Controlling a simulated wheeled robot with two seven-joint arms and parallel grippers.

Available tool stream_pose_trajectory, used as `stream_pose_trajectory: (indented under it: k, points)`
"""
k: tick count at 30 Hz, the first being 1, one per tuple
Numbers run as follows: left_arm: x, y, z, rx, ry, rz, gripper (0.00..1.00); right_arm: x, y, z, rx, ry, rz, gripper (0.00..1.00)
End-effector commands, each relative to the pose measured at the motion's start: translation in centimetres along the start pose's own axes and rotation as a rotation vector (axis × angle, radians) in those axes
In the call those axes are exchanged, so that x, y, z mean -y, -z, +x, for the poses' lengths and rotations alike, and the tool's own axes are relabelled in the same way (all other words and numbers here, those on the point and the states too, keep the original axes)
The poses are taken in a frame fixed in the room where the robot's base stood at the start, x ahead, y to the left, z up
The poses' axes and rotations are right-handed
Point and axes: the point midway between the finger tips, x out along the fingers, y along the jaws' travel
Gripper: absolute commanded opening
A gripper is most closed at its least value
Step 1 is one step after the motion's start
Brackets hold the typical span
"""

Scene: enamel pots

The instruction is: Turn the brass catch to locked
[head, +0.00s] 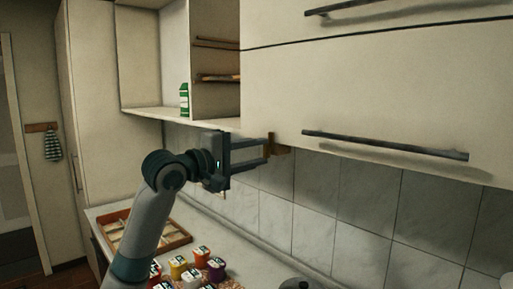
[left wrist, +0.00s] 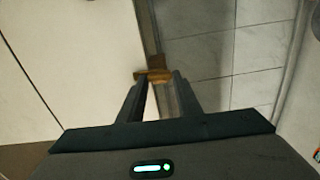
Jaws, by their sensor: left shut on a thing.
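The brass catch (head: 282,150) is a small brown-gold piece at the lower left corner of the wall cupboard, by its bottom edge. In the left wrist view the catch (left wrist: 153,75) shows as a short bar across the fingertips, with a narrow upright part beyond it. My left gripper (head: 266,149) reaches it from the left, fingers roughly level. It is shut on the catch, and the fingers hide part of it. The catch's exact turn angle is hard to tell. My right gripper is in neither view.
The wall cupboard (head: 370,90) with dark bar handles (head: 385,145) hangs directly above and right of the catch. An open shelf holds a green carton (head: 184,99). Below, the counter carries a wooden tray (head: 174,232), several colourful jars (head: 216,268) and a dark lid.

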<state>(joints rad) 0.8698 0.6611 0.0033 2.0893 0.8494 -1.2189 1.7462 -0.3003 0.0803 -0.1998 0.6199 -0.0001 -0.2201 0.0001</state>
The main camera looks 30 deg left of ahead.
Motion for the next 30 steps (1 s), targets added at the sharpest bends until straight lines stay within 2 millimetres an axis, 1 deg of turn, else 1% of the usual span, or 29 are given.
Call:
stream_pose_trajectory:
  k: [6,18,19,20,21,30]
  points:
    - [-0.04,0.03,0.0,-0.001,0.0,-0.05,0.09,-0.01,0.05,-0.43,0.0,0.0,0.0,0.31]
    - [0.01,0.04,-0.01,-0.001,-0.001,-0.056,0.09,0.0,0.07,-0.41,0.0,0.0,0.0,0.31]
    - [0.01,0.04,-0.01,-0.001,-0.001,-0.056,0.38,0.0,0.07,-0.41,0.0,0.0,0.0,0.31]
    - [0.01,0.04,0.0,-0.001,0.0,-0.056,0.46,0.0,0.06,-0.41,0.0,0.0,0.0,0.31]
    - [0.01,0.04,0.0,-0.001,0.0,-0.055,0.5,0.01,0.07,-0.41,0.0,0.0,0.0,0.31]
    - [0.03,0.01,-0.04,0.0,0.0,-0.054,0.5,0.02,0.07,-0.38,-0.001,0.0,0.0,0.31]
